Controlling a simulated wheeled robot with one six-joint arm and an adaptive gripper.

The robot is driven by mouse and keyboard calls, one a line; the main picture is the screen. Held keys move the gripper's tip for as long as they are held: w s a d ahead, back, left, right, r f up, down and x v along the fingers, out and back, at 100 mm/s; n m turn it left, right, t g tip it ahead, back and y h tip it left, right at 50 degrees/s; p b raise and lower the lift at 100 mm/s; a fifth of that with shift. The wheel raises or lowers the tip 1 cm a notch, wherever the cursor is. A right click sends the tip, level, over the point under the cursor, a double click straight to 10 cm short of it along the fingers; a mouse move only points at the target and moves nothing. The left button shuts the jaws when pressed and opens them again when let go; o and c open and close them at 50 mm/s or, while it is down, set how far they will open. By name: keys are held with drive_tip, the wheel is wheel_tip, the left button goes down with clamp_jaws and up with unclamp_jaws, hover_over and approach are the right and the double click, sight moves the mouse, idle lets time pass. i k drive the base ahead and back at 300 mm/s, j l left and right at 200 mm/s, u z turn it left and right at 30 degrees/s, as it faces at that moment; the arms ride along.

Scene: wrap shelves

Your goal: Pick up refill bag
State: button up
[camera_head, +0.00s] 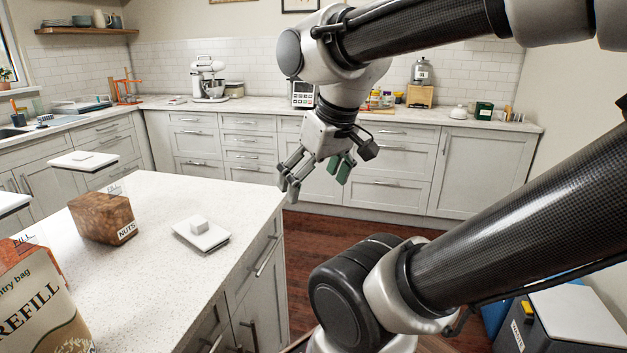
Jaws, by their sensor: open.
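The refill bag (45,306) stands upright at the lower left, on the near part of the island. It is a tan paper bag with an orange top, "REFILL" printed on its front and a plant drawing low down; the left and bottom frame edges cut it off. My gripper (316,185) is open and empty, pointing down beyond the island's right edge. It is well apart from the bag, to the right of it and farther back. A clear box of brown nuts (92,222), labelled "NUTS", stands on the island behind the bag.
A white lid with a square knob (202,234) lies on the island (165,290) right of the nuts box. Another white lid (82,160) shows behind the box. A back counter (450,118) holds a mixer (208,80) and small goods. A grey bin (565,320) stands at the lower right.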

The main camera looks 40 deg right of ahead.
sight(38, 314)
drive_tip(key=u, duration=1.35)
